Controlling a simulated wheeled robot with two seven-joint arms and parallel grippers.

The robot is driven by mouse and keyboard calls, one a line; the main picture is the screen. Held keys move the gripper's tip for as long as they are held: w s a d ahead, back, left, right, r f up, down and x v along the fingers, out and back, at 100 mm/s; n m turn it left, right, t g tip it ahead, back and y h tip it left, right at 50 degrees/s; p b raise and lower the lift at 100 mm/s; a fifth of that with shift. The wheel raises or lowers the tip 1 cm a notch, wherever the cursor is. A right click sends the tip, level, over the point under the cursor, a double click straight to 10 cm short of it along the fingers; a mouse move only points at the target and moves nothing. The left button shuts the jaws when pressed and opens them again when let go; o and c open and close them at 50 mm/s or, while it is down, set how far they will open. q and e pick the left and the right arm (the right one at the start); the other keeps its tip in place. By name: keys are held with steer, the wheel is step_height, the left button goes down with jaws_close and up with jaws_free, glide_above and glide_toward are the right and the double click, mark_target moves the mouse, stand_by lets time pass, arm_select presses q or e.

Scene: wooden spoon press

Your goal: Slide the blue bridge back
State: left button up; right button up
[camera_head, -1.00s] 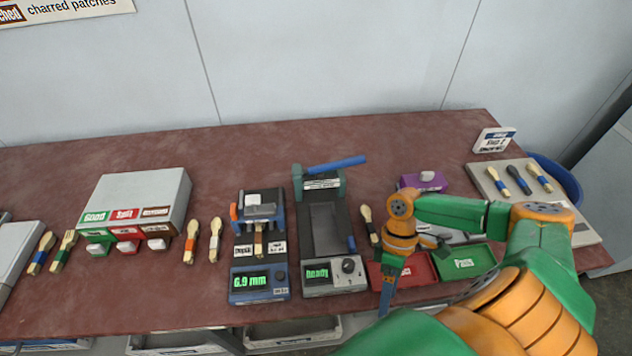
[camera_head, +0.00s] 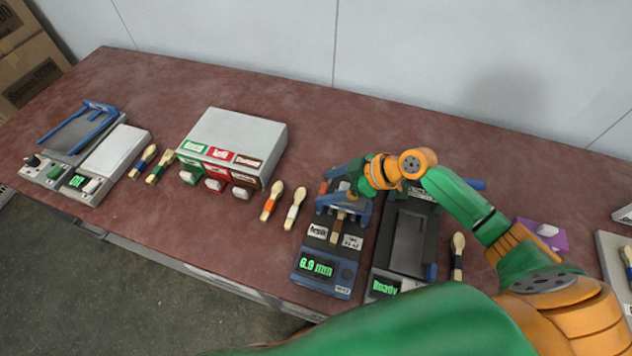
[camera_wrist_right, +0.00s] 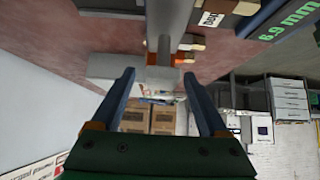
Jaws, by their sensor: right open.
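Another blue bridge-like frame (camera_head: 101,106) stands on the device at far left. My left gripper is out of view.
A dark press (camera_head: 405,245) reading Ready stands right of the measuring device. Orange-handled (camera_head: 271,203) and white-handled (camera_head: 295,208) spoons lie to its left, with a grey drawer box (camera_head: 240,130) beyond. A dark-handled spoon (camera_head: 457,255) lies right of the press.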

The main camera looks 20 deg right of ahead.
steer(key=shift+x, duration=1.1)
steer(key=shift+w+f, duration=0.15)
steer(key=shift+f, duration=0.25)
jaws_close()
